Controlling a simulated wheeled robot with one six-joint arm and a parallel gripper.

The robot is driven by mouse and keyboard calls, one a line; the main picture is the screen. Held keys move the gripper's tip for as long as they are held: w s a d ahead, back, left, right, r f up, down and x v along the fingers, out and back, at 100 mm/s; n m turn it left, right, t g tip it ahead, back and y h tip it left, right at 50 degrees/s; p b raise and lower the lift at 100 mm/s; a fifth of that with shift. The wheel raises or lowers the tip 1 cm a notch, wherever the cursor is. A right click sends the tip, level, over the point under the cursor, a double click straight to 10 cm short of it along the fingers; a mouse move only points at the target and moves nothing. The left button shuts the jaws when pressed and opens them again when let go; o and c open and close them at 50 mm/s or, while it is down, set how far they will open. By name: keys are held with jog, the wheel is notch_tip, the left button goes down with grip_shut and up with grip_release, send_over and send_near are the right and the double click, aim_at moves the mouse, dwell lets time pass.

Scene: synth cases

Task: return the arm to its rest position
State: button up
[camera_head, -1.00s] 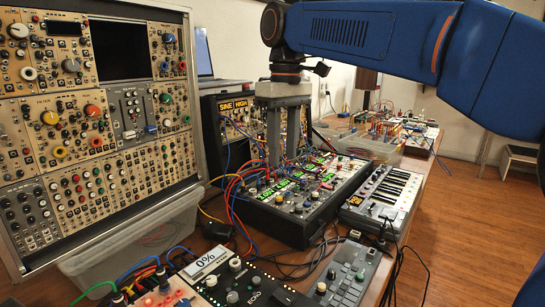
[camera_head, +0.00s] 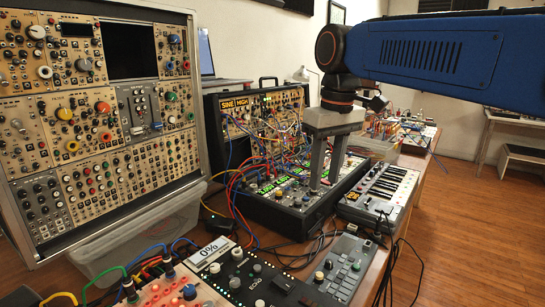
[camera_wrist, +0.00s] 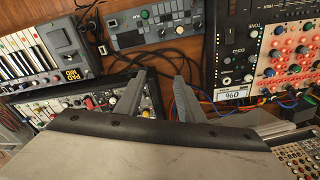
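My gripper (camera_head: 325,186) is at the lower end of my blue arm, pointing down over the right part of the black patch-cabled synth case (camera_head: 290,222) on the wooden table. Its two grey fingers stand apart with nothing between them. In the wrist view my gripper (camera_wrist: 160,88) also shows its fingers parted and empty, with dark cables and table beyond. I cannot tell whether the fingertips touch the case panel.
A tall modular synth rack (camera_head: 100,205) stands at left on a clear plastic bin (camera_head: 135,240). A small keyboard (camera_head: 385,190) lies to the right of the gripper. Loose cables and another device (camera_head: 262,283) fill the front. Floor (camera_head: 475,230) at right is clear.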

jog(key=s+d+f+m+t, duration=0.2)
jog(key=s+d+f+m, duration=0.1)
jog(key=s+d+f, duration=0.5)
jog(key=s+d+f+m+t, duration=0.1)
jog(key=s+d+f+m, duration=0.2)
jog(key=s+d+f, duration=0.6)
notch_tip(320, 180, down, 7)
jog(key=shift+s+d+r+m+t+h, duration=0.2)
jog(key=shift+s+m+t+h, duration=0.1)
jog(key=shift+s+t+h, duration=0.15)
